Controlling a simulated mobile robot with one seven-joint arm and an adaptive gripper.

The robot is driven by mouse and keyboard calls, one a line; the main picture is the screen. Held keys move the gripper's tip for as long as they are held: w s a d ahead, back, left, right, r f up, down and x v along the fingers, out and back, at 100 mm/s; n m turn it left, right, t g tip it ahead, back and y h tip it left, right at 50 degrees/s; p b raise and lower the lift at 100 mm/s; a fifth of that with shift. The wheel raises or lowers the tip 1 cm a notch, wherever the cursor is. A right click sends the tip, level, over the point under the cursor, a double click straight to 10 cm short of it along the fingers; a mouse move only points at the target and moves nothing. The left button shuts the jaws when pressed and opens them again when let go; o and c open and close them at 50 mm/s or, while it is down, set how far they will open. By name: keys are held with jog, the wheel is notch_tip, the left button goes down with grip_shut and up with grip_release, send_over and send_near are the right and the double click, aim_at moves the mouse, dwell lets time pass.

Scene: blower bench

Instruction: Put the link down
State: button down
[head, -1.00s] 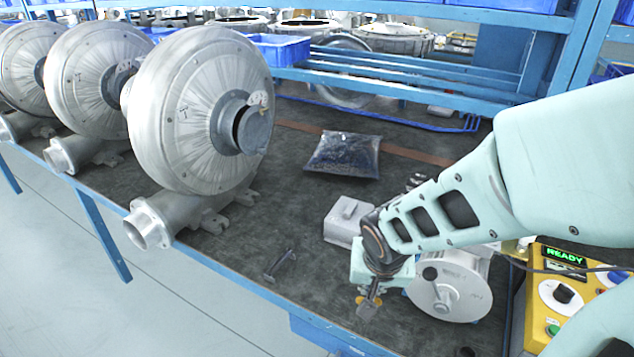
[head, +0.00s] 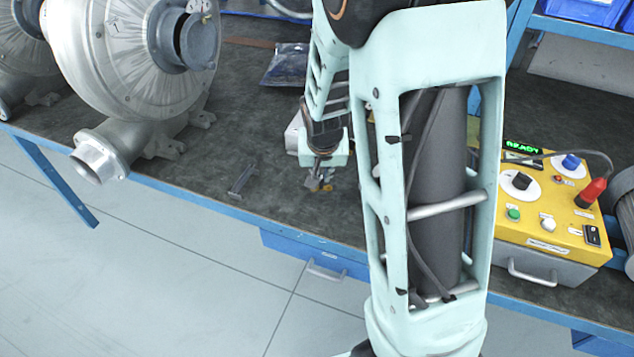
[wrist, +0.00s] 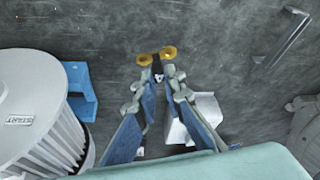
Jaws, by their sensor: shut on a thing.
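The link, a small piece with two brass rings (wrist: 157,57), sits at the fingertips of my gripper (wrist: 158,76) in the wrist view. My gripper is shut on it, with the rings sticking out past the fingertips. In the head view, my gripper (head: 319,178) is low over the dark bench top (head: 215,205), near its front edge, with a bit of brass (head: 328,188) showing. I cannot tell whether the link touches the bench.
A grey metal bar tool (head: 242,180) lies left of my gripper; it also shows in the wrist view (wrist: 287,38). A finned motor (wrist: 40,115) and a blue bracket (wrist: 86,96) are close by. A blower (head: 130,60) stands left, a yellow control box (head: 545,215) right.

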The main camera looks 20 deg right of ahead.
jog(key=shift+w+f, duration=0.35)
jog(key=shift+f, duration=0.1)
jog(key=shift+s+b+x, duration=0.2)
jog(key=shift+b+x, duration=0.5)
jog(key=shift+x, duration=0.2)
jog(key=shift+s+b+x, duration=0.2)
jog(key=shift+b+x, duration=0.5)
jog(key=shift+x, duration=0.15)
jog(key=shift+a+f, duration=0.15)
jog(key=shift+f+b, duration=0.4)
jog(key=c, duration=2)
grip_release()
jog(key=shift+r, duration=0.15)
jog(key=shift+r+p, duration=0.5)
jog(key=shift+r, duration=0.1)
jog(key=p+v, duration=0.1)
jog(key=v, duration=1)
jog(key=shift+s+a+r, duration=0.1)
jog(key=shift+s+a, duration=0.05)
jog(key=shift+s, duration=0.1)
